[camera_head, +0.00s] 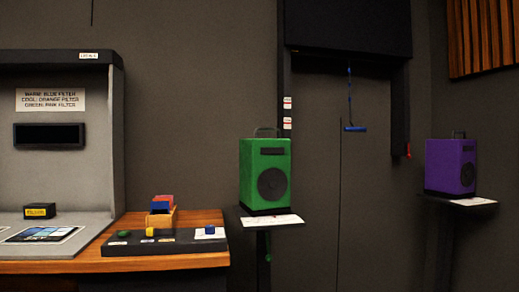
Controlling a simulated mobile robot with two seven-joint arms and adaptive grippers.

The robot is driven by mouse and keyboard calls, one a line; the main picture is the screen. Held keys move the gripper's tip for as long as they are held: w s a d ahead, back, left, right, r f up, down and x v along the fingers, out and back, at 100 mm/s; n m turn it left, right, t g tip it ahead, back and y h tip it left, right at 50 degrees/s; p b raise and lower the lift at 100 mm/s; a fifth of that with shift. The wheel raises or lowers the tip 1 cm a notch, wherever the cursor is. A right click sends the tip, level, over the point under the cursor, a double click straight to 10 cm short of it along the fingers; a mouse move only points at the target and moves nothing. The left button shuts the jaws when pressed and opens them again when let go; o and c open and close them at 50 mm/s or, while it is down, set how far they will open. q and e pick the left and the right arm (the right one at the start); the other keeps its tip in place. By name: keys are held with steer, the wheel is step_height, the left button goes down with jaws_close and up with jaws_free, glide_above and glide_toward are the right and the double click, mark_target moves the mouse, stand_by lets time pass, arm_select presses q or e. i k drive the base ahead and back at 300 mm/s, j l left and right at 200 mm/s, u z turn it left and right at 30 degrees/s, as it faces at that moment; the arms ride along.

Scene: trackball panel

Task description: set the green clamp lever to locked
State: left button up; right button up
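A small green lever (268,257) shows on the dark stand (261,275) below the green speaker (251,172). It is too small to tell its exact angle or whether it is locked. The green speaker sits upright on the stand's top plate, with a white paper (272,221) at its front edge. Neither of my grippers is in view.
A wooden desk (190,263) with a dark control panel (135,248) stands at left. A blue handle (355,129) hangs from a cord. A purple speaker (450,166) stands at right. A dark frame (345,28) with a red-tipped post is behind.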

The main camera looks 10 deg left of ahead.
mark_target(269, 257)
steer(key=i+u, duration=0.1)
steer(key=u, duration=0.35)
steer(key=i+l+u, duration=0.1)
steer(key=u, duration=0.3)
steer(key=i+l+u, duration=0.1)
steer(key=u, duration=0.35)
steer(key=i+l+u, duration=0.2)
steer(key=l, duration=0.15)
steer(key=i+l+u, duration=0.1)
steer(key=l+u, duration=0.15)
steer(key=i+l+u, duration=0.2)
steer(key=l, duration=0.25)
steer(key=i+l+u, duration=0.1)
steer(key=l, duration=0.6)
steer(key=i+l+u, duration=0.1)
steer(key=l, duration=0.6)
steer(key=i+l+u, duration=0.1)
steer(key=l, duration=0.6)
